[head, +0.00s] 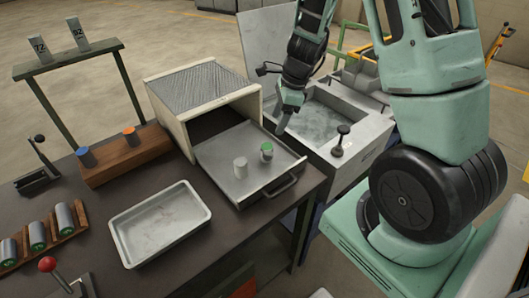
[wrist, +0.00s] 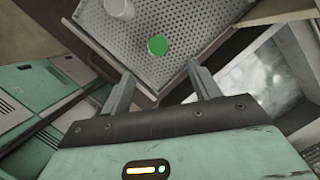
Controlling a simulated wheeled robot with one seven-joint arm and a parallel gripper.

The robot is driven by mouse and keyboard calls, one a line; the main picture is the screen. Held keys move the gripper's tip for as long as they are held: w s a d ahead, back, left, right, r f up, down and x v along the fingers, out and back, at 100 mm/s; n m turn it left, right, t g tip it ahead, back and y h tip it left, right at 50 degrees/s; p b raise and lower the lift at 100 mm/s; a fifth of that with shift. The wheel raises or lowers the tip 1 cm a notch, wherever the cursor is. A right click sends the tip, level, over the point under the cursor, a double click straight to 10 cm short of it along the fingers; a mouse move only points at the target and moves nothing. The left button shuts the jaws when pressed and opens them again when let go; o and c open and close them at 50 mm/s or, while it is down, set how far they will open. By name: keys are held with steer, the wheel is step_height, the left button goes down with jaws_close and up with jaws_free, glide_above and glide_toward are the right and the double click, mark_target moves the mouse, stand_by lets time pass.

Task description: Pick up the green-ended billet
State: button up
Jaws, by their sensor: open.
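The furnace box (head: 203,100) stands behind the drawer. A grey basin (head: 335,125) with a black knob is at right. A shallow metal tray (head: 160,225), a wooden block (head: 125,155) with blue and orange pieces, and a rack of green-ended cylinders (head: 40,235) occupy the left bench.

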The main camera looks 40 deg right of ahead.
mark_target(267, 146)
steer(key=x, duration=0.7)
steer(key=shift+a+f, duration=0.1)
steer(key=shift+f, duration=0.2)
steer(key=shift+a+b+x, duration=0.1)
steer(key=shift+b+x, duration=0.1)
steer(key=shift+x, duration=1.2)
steer(key=shift+a+b+x, duration=0.15)
steer(key=shift+x, duration=1.3)
steer(key=shift+w+r, duration=0.1)
steer(key=shift+r, duration=0.05)
jaws_close()
